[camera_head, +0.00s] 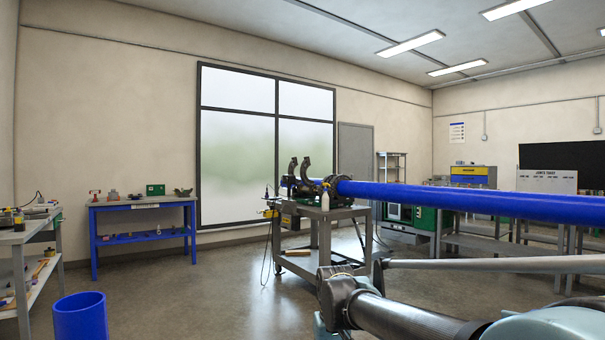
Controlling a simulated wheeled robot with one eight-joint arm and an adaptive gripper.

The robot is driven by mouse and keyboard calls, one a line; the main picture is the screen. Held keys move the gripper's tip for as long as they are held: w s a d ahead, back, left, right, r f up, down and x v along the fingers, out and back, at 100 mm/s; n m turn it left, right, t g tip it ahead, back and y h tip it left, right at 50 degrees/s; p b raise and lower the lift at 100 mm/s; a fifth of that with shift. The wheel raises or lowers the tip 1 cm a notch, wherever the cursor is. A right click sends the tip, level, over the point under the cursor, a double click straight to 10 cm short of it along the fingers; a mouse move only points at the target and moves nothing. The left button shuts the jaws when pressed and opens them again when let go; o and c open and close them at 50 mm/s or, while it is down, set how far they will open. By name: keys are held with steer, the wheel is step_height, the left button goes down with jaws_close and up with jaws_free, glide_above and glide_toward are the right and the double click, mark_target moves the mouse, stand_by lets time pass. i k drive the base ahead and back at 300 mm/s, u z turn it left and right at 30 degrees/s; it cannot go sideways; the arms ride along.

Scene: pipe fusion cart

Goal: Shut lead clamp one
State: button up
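The fusion machine stands on a grey cart (297,261) in the middle of the room. Two dark curved clamp jaws (305,166) stand raised at its left part, looking open; I cannot tell which one is lead clamp one. A short blue pipe piece (287,182) shows beside them. A long blue pipe (450,196) runs from the dark rings (342,188) at the machine's right out to the right edge. I cannot make out my gripper's fingers.
A white bottle (325,200) stands at the cart's near edge, and a cable hangs at its left. A blue bench (143,205) is at the back left, a workbench (20,237) at the left edge. Floor between is clear.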

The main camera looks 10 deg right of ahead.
mark_target(305, 164)
steer(key=u, duration=0.3)
steer(key=i, duration=3.95)
steer(key=z, duration=1.3)
